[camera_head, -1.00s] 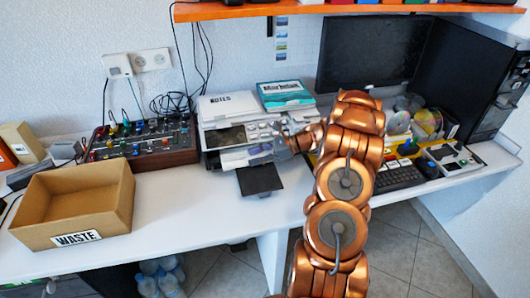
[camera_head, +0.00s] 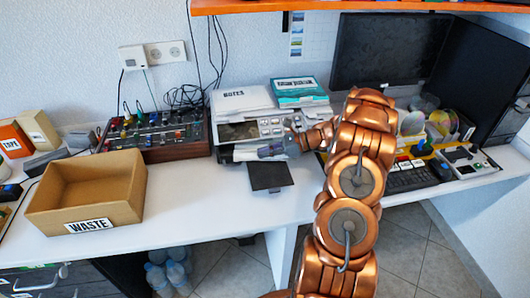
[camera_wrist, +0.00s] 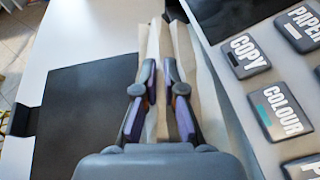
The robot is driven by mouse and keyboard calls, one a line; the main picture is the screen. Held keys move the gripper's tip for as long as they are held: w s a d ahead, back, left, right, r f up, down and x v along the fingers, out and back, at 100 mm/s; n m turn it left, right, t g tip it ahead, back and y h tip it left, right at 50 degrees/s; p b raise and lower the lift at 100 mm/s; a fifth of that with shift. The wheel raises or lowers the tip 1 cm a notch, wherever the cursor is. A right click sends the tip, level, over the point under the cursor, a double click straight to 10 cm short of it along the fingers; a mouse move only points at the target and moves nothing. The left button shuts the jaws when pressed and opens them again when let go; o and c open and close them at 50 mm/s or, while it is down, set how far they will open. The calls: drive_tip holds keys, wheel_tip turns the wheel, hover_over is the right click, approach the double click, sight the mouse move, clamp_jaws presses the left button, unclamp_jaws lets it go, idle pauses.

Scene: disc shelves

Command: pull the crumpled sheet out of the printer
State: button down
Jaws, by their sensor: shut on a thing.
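The printer (camera_head: 236,132) stands on the white desk against the wall, with a dark output tray (camera_head: 270,176) jutting from its front. The tray also shows in the wrist view (camera_wrist: 82,115). My gripper (camera_head: 268,150) is at the printer's front, above the tray. In the wrist view my gripper (camera_wrist: 160,72) has its two fingers closed on the crumpled sheet (camera_wrist: 157,40), a creased off-white paper running between and beside the fingers. In the head view the sheet (camera_head: 246,155) shows as a white strip at the printer's slot. How much of it is inside is hidden.
A cardboard box marked WASTE (camera_head: 88,190) stands at the left, open and empty. A mixer panel (camera_head: 155,135) is left of the printer. NOTES paper (camera_head: 240,98) and a teal-topped stack (camera_head: 300,90) lie on top of the printer. Printer buttons (camera_wrist: 275,112) are close on the gripper's right.

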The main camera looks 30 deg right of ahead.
sight(270, 174)
drive_tip(key=shift+s, duration=0.1)
drive_tip(key=shift+s+a+r+b, duration=0.1)
drive_tip(key=shift+s+a+b, duration=0.3)
drive_tip(key=shift+s, duration=0.8)
drive_tip(key=shift+s+a+r+b, duration=0.15)
drive_tip(key=shift+s+a, duration=0.5)
drive_tip(key=shift+s, duration=0.55)
drive_tip(key=shift+s+a+f+b, duration=0.1)
drive_tip(key=shift+s+a+b, duration=0.3)
drive_tip(key=shift+s, duration=0.8)
drive_tip(key=shift+a, duration=0.1)
drive_tip(key=shift+r, duration=0.15)
drive_tip(key=shift+s+a+r+p, duration=0.15)
drive_tip(key=shift+s+r+p, duration=0.15)
drive_tip(key=shift+r+p, duration=0.65)
drive_tip(key=shift+s+a+r+p, duration=0.1)
drive_tip(key=shift+s+r+p, duration=0.3)
drive_tip(key=shift+r, duration=0.95)
drive_tip(key=shift+s+a+r+p, duration=0.2)
drive_tip(key=shift+r+p, duration=0.65)
drive_tip(key=shift+r, duration=0.3)
